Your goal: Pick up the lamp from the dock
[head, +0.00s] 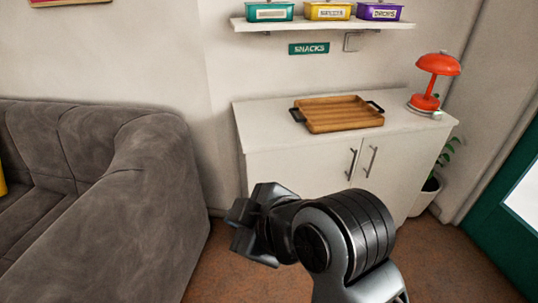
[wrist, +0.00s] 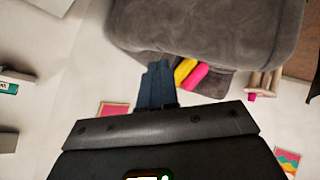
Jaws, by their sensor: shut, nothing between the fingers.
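An orange lamp (head: 437,72) with a dome shade stands upright at the right end of the white cabinet's top. Its base rests on a pale round dock (head: 426,106). My gripper (head: 240,222) is in front of the cabinet, low and left of the lamp and well apart from it. In the wrist view my gripper (wrist: 156,85) shows its dark fingers together with nothing between them. The lamp does not show in the wrist view.
A wooden tray (head: 338,114) with dark handles lies on the white cabinet (head: 262,112), left of the lamp. A shelf (head: 322,24) with several coloured boxes hangs above. A grey sofa (head: 150,190) stands at left. A potted plant (head: 427,193) stands right of the cabinet.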

